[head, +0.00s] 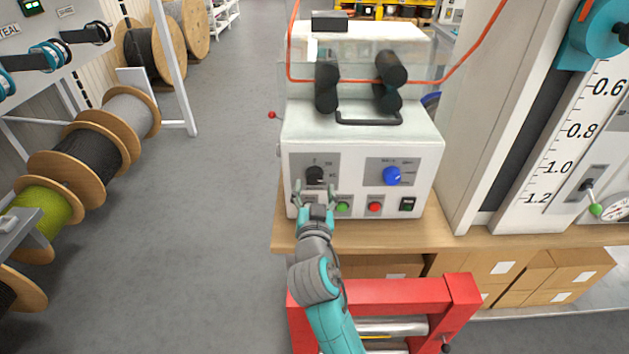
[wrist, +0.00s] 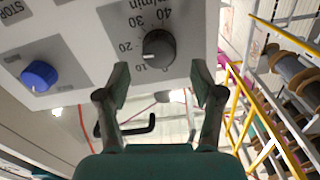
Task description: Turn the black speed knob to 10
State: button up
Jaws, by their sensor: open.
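The black speed knob (head: 314,174) is on a grey plate at the left of the white machine's front panel. In the wrist view the knob (wrist: 160,46) shows upside down, with printed marks 10, 20, 30 and 40 around it. A small pale pointer mark on the knob lies on the side of the 10 and 20 marks; its exact setting is hard to tell. My gripper (head: 314,188) is open in front of the panel. In the wrist view its fingers (wrist: 160,76) are spread to both sides just below the knob, with no visible contact.
A blue knob (head: 392,176) sits to the right on the same panel. Below are a green button (head: 342,207), a red button (head: 375,207) and a dark switch (head: 408,205). A red frame (head: 400,294) with rollers stands low in front of the bench.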

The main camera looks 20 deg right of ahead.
aim_at(315, 179)
jog(key=shift+x, duration=1.9)
jog(key=c, duration=1.1)
